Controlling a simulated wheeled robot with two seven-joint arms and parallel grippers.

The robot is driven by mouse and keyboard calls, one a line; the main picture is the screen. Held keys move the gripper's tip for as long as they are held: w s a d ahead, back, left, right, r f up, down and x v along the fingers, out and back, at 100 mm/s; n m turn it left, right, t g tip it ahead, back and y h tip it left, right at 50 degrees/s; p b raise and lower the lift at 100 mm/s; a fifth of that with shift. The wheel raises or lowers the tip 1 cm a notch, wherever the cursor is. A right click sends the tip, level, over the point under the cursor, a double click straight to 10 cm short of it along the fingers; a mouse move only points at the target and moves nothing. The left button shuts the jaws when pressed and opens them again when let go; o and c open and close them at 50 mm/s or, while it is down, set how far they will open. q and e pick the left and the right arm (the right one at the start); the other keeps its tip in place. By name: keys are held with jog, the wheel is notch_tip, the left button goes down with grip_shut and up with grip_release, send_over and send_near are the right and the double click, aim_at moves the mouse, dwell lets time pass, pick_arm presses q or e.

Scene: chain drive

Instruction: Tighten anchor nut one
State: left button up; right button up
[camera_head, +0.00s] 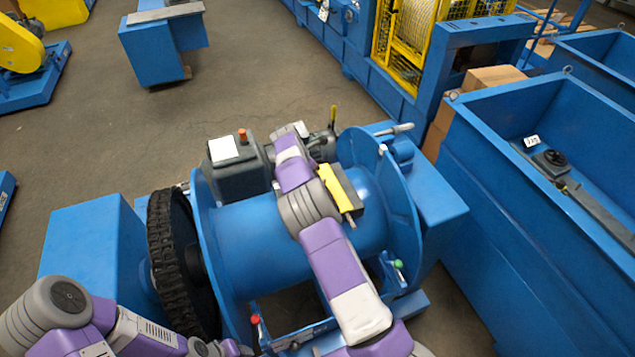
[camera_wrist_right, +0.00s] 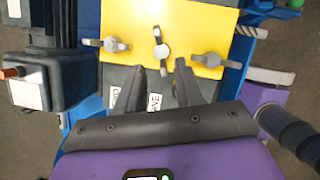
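Three grey wing-shaped nuts sit on a yellow plate (camera_wrist_right: 130,20) in the right wrist view: a left nut (camera_wrist_right: 107,44), a middle nut (camera_wrist_right: 162,50) and a right nut (camera_wrist_right: 211,60). A label reading "ONE" (camera_wrist_right: 154,102) lies between my fingers, with a second, partly hidden label (camera_wrist_right: 115,97) to its left. My right gripper (camera_wrist_right: 160,68) is open and empty, its dark fingertips just short of the middle nut. In the head view the plate (camera_head: 342,190) shows beside my right arm, which hides the nuts. My left gripper is not clearly visible at the bottom edge.
A blue drum (camera_head: 260,245) with round flanges fills the middle, with a black chain (camera_head: 172,265) on its left. A dark box with an orange button (camera_head: 236,165) stands behind it. A blue bin (camera_head: 500,150) stands right. Open floor lies behind, at left.

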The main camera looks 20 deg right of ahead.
jog(key=x, duration=0.7)
jog(key=shift+d+f+b, duration=0.1)
jog(key=shift+f+b, duration=0.15)
jog(key=shift+b, duration=0.05)
jog(key=shift+c, duration=0.4)
grip_shut()
jog(key=shift+w+f+m+g+b, duration=0.1)
jog(key=shift+m+g+b, duration=0.3)
jog(key=shift+m+b, duration=0.65)
jog(key=shift+m, duration=0.45)
jog(key=shift+o, duration=0.4)
grip_release()
